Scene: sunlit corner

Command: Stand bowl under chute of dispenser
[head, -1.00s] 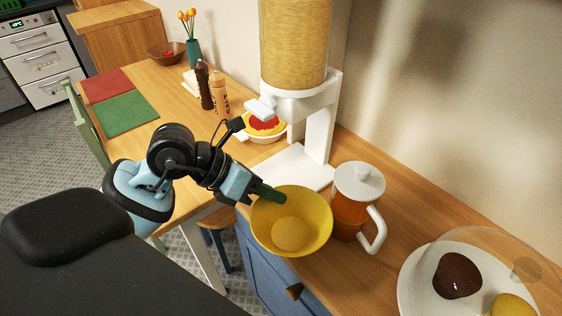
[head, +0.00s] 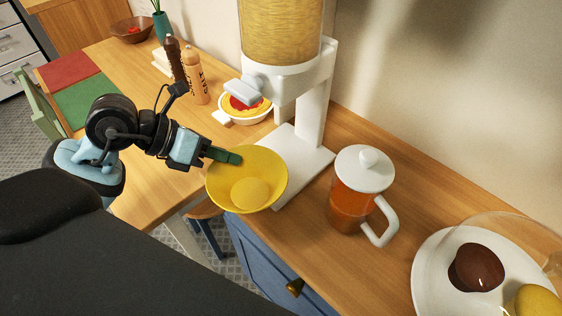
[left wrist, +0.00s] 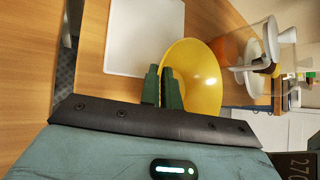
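The yellow bowl (head: 270,188) is held by its rim at the left front edge of the dispenser's white base plate (head: 312,160), which it partly covers. It appears raised and a little tilted. The dispenser (head: 318,95) has a clear, pasta-coloured hopper and a white chute (head: 243,91) above and behind the bowl. My left gripper (head: 232,156) has its green fingers closed on the bowl's rim. In the left wrist view the fingers (left wrist: 162,88) pinch the bowl (left wrist: 195,75), with the base plate (left wrist: 145,37) beyond. My right gripper is not in view.
A glass jug (head: 350,205) with a white lid stands right of the base plate. A domed plate (head: 430,280) is at the far right. A pie dish (head: 258,116) sits behind the chute, with two mills (head: 198,85) farther left. The base plate is bare.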

